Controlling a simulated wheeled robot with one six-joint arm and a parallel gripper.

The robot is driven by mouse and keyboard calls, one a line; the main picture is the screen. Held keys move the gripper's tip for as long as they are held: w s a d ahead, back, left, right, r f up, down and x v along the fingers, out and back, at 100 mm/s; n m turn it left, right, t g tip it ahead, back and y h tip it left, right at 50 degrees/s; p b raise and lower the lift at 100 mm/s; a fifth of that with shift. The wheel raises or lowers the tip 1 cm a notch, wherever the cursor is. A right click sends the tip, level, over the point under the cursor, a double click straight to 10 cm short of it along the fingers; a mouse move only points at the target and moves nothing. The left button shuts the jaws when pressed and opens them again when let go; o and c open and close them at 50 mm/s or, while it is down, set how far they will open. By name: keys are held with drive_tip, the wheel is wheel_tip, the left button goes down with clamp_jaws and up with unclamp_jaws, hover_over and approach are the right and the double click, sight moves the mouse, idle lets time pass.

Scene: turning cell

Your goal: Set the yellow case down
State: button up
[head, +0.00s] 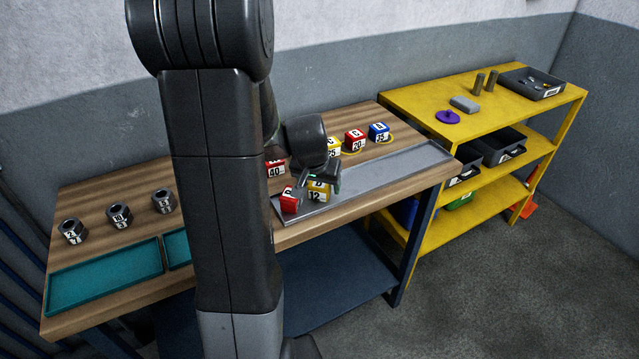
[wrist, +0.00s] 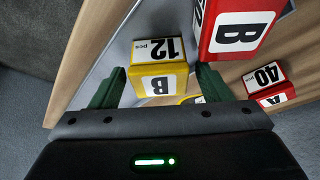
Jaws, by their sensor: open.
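The yellow case (head: 318,193) has white labels reading 12 and B. In the head view it is at the left part of the grey metal tray (head: 400,165), beside a red case (head: 289,200). In the wrist view the yellow case (wrist: 158,68) is between the green fingers of my gripper (wrist: 161,74), which is open. In the head view my gripper (head: 320,178) is right above the case.
The red B case (wrist: 240,28) is close by my right finger. A red 40 case (head: 275,168) is behind. Yellow, red (head: 355,140) and blue (head: 379,132) cases stand along the bench's back. Teal trays (head: 103,278) and dark hex parts (head: 119,215) are left. The tray's right part is clear.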

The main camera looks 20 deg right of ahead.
drive_tip(key=v, duration=1.2)
drive_tip(key=shift+o, duration=0.4)
